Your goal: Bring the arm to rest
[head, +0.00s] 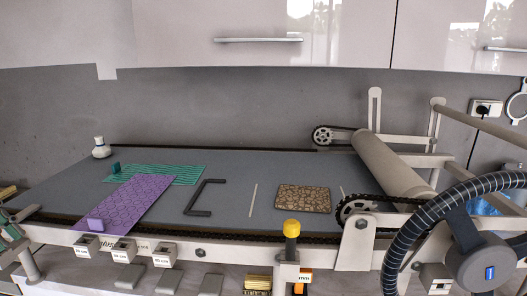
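Neither of my grippers can be made out in the head view, and no arm of mine is clearly seen. Whether either gripper holds anything is hidden from this view. The long grey work table (235,170) of a roller machine lies ahead, with no gripper seen over it.
On the table lie a purple patterned sheet (135,200), a green striped sheet (180,174), a black bracket (190,203), a thin pale stick (253,200) and a brown textured mat (303,198). A roller (392,165) and large black wheel (400,235) stand at right. Cabinets (260,25) hang above.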

